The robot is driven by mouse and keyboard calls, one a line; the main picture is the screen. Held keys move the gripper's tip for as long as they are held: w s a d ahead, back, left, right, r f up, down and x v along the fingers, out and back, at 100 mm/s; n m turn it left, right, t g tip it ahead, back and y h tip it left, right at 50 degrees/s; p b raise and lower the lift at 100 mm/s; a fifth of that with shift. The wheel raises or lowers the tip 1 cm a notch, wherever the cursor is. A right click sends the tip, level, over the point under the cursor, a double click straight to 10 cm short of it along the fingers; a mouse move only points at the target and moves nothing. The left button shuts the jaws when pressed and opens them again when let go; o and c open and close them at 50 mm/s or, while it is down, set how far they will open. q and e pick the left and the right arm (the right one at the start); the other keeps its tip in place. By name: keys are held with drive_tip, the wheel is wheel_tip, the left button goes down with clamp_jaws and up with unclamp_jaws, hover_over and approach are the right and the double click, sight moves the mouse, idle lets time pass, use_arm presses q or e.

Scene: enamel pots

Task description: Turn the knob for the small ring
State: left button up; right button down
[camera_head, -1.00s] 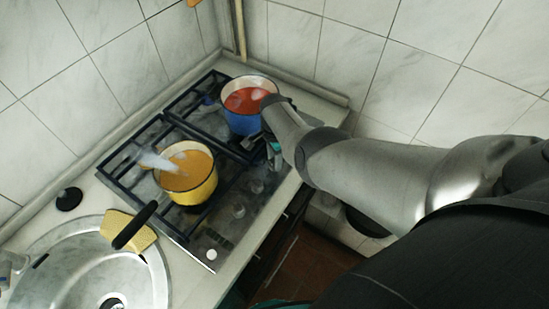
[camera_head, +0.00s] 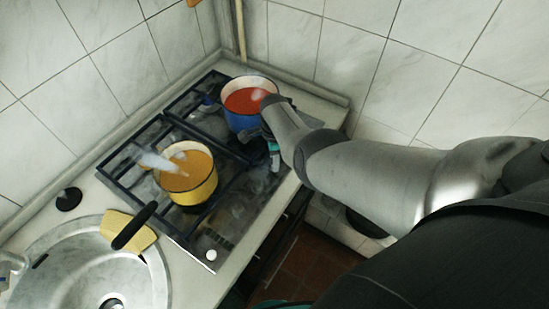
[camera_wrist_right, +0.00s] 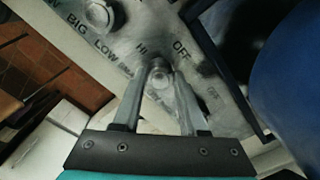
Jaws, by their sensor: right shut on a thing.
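In the right wrist view, a round grey knob (camera_wrist_right: 159,79) sits on the stove's metal panel, with the words LOW, HI and OFF printed near it. My right gripper (camera_wrist_right: 160,95) is shut on this knob, one finger on each side. In the head view the right gripper (camera_head: 273,154) is at the stove's front panel beside the blue pot, partly hidden by my own arm; the held knob cannot be made out there. My left gripper is not in view.
A blue pot (camera_head: 240,121) with red contents stands on the far burner, close to my right wrist. A yellow pot (camera_head: 203,190) stands nearer the sink (camera_head: 70,250). A second knob (camera_wrist_right: 100,14) is beside the held one. A yellow sponge-like thing (camera_head: 117,222) is at the sink edge.

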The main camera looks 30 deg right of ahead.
drive_tip(key=shift+c, duration=2.2)
unclamp_jaws()
wheel_tip(320, 180, up, 8)
drive_tip(key=p, duration=0.5)
drive_tip(key=shift+r, duration=0.2)
wheel_tip(320, 180, up, 7)
drive_tip(key=shift+f, duration=0.1)
